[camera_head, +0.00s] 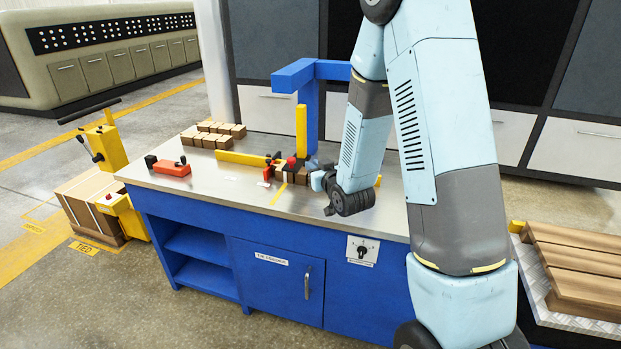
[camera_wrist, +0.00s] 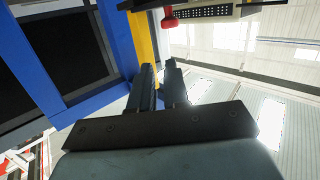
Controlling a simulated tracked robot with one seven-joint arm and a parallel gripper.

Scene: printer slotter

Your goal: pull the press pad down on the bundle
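A small row of brown blocks (camera_head: 296,175), which looks like the bundle, lies on the steel bench top beside my gripper (camera_head: 317,175). A red knob (camera_head: 291,160) stands at the blocks, and it may be the red knob in the wrist view (camera_wrist: 168,20). A yellow upright (camera_head: 301,130) stands behind them under a blue press frame (camera_head: 308,95). I cannot clearly make out the press pad. In the wrist view my gripper's dark fingers (camera_wrist: 162,85) are slightly apart, with nothing visible between them, close to a yellow bar (camera_wrist: 147,38). My wrist hides part of the bench.
The steel bench top (camera_head: 230,185) holds stacked brown blocks (camera_head: 213,134), a yellow rail (camera_head: 242,158) and a red tool (camera_head: 172,168). A yellow-handled cart (camera_head: 104,146) stands left of the bench. A pallet of boards (camera_head: 575,262) is at right.

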